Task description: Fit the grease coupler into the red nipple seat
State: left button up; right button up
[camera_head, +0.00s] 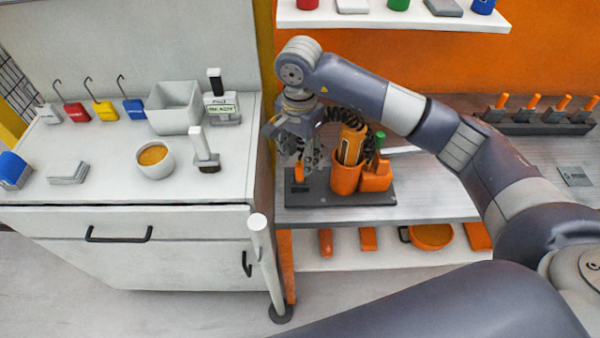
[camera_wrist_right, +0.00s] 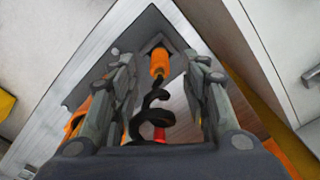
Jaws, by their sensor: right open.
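The grease coupler, an orange sleeve (camera_wrist_right: 160,62), stands upright in a dark socket, with a black coiled hose (camera_wrist_right: 150,110) near it. In the head view the orange piece (camera_head: 299,173) shows at the left end of a dark base plate (camera_head: 330,200). My right gripper (camera_head: 303,158) points down just above it. In the right wrist view the open fingers (camera_wrist_right: 160,85) stand either side of the sleeve, with gaps on both sides. A small red part (camera_wrist_right: 160,133) shows low between the fingers; I cannot tell whether it is the red nipple seat. My left gripper is out of view.
An orange cup (camera_head: 346,177) holding an orange and black tool stands close right of the gripper, beside an orange block (camera_head: 376,180) with a green-topped piece. A white cabinet (camera_head: 130,195) with bowl, bin and tools is left. A white post (camera_head: 265,260) stands in front.

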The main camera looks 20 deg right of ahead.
aim_at(300, 163)
jog(key=shift+f, duration=0.3)
notch_tip(300, 163, down, 4)
jog(key=p, duration=0.2)
jog(key=shift+f+p, duration=0.1)
jog(key=shift+p, duration=0.3)
jog(key=shift+d+f, duration=0.1)
jog(key=shift+f, duration=0.25)
jog(key=c, duration=0.3)
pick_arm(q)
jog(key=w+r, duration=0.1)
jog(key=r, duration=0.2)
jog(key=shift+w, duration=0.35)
pick_arm(e)
grip_shut()
